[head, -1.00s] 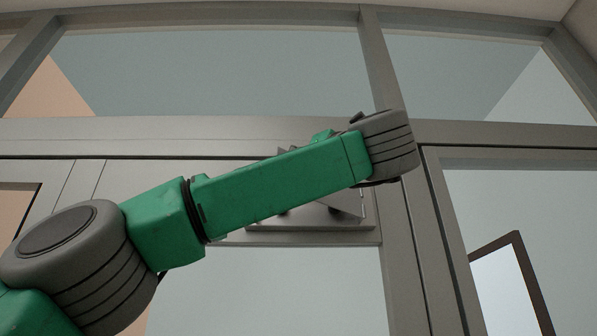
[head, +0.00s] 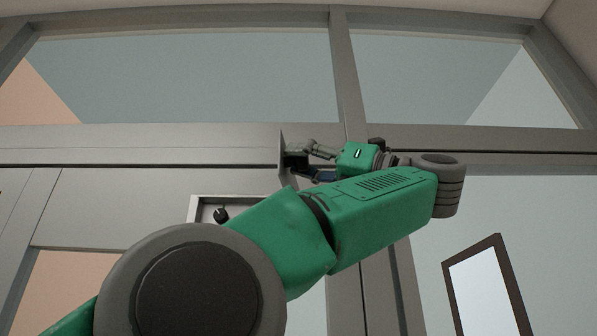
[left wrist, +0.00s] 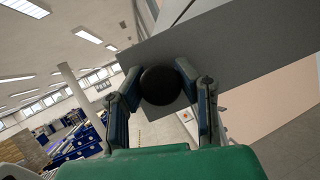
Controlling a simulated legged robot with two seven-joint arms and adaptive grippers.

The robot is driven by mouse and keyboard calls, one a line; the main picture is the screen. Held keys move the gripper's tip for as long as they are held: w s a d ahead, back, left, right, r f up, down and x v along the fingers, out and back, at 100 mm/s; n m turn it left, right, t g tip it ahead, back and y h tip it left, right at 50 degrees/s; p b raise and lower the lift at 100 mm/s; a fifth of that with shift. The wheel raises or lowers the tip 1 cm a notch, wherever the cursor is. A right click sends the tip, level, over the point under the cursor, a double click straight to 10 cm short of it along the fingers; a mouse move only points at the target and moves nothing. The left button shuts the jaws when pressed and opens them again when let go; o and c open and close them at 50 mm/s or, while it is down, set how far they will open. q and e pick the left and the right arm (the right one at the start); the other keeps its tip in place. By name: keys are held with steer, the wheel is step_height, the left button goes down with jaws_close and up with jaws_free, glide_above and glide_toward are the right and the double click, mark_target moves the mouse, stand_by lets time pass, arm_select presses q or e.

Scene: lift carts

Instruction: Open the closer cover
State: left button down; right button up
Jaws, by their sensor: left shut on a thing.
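The closer cover shows nearly edge-on in the head view as a thin grey plate (head: 282,153), standing out from the door frame. In the left wrist view it is a broad grey panel (left wrist: 240,70) with a round black knob (left wrist: 160,86). My left gripper (head: 303,160) is at the plate's right side, its two fingers around the knob, shut on it; it also fills the lower middle of the left wrist view (left wrist: 165,92). Below and left of the plate, a pale-edged housing (head: 197,208) with a black part (head: 221,214) shows, partly hidden by my arm. My right gripper is not in view.
The grey door frame (head: 150,145) runs across the head view, with glass panes (head: 200,75) above. A dark-framed panel (head: 487,285) is at lower right. The left wrist view shows a hall with blue crates or racks (left wrist: 85,140) and a pillar (left wrist: 75,90).

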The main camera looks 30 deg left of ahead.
arm_select(q)
steer(key=shift+w+d+n+g, duration=0.2)
steer(key=shift+n+g, duration=0.1)
steer(key=shift+g, duration=0.3)
steer(key=shift+s, duration=0.1)
steer(key=shift+a, duration=0.15)
steer(key=c, duration=1.1)
jaws_free()
steer(key=shift+c, duration=0.2)
